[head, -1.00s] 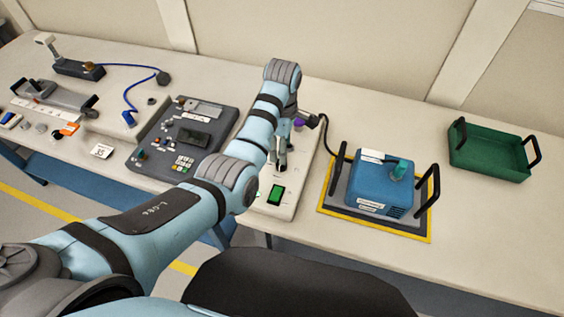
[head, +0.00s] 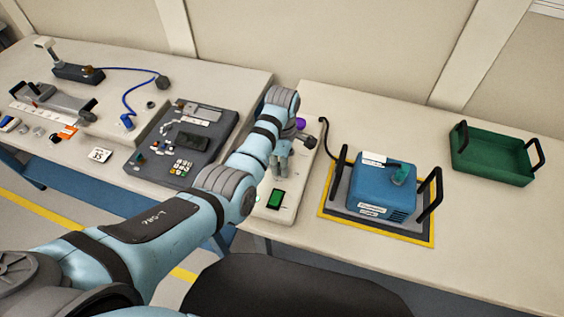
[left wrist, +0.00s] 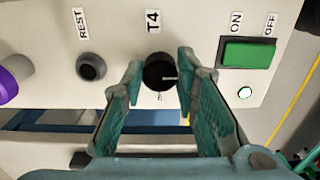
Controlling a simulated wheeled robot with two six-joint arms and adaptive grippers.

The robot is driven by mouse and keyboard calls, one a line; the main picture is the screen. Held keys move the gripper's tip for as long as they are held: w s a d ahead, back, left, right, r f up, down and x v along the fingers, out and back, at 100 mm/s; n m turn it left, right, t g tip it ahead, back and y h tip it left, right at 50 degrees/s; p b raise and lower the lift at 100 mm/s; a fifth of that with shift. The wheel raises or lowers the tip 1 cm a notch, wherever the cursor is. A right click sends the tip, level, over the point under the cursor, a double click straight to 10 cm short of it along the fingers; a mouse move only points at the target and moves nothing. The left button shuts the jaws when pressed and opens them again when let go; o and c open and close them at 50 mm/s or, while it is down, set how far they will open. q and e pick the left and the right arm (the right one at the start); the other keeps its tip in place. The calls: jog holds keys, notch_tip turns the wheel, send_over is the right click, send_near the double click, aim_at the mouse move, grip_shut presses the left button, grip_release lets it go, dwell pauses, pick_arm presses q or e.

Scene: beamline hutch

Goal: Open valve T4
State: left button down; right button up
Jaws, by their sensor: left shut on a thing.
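The T4 valve is a round black knob (left wrist: 159,71) with a pale pointer line, set in a pale panel (left wrist: 120,50) under the label "T4" (left wrist: 153,21). My left gripper (left wrist: 160,80) has its two teal-padded fingers on either side of the knob and is shut on it. In the head view, my left gripper (head: 279,166) reaches down to the panel above the green switch, and the arm and fingers hide the knob. My right gripper is not in view.
Beside the knob are a black round socket labelled "REST" (left wrist: 92,66), a purple knob (left wrist: 10,84) and a green ON/OFF switch (left wrist: 249,53). A blue box (head: 382,188) stands right of the panel, with a green tray (head: 492,155) beyond. A grey console (head: 185,140) lies left.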

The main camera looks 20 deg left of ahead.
pick_arm(q)
jog(key=m+p, duration=0.2)
jog(key=m, duration=0.1)
jog(key=shift+r+p, duration=0.2)
jog(key=shift+p, duration=0.2)
jog(key=m+p, duration=0.1)
jog(key=m, duration=0.2)
jog(key=shift+m+p, duration=0.35)
jog(key=shift+m, duration=0.05)
jog(key=m+p, duration=0.1)
jog(key=m, duration=0.4)
jog(key=shift+s+a+f, duration=0.1)
jog(key=m, duration=0.6)
jog(key=shift+a+p, duration=0.1)
jog(key=shift+p, duration=0.3)
jog(key=c, duration=1.2)
grip_release()
jog(key=shift+c, duration=0.2)
